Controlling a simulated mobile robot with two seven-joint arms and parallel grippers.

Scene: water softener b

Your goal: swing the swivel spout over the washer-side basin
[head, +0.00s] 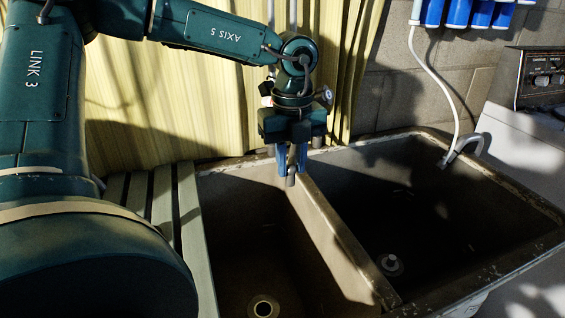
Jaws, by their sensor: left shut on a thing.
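The twin sink has a left basin (235,235) and a washer-side basin (440,215) on the right, with a divider (338,240) between them. My left gripper (291,168) is at the back of the sink near the far end of the divider, pointing down. It is shut on the swivel spout (291,181). The spout's grey end shows below the fingers, pointing toward me, close to the divider on its left-basin side. The gripper hides the rest of the spout and the tap body. My right gripper is not in view.
A white hose (440,80) hooks over the back rim of the right basin. The washer (525,150) stands at the right, with a control panel (543,77). A slatted board (160,200) lies left of the sink. A yellow curtain (180,100) hangs behind.

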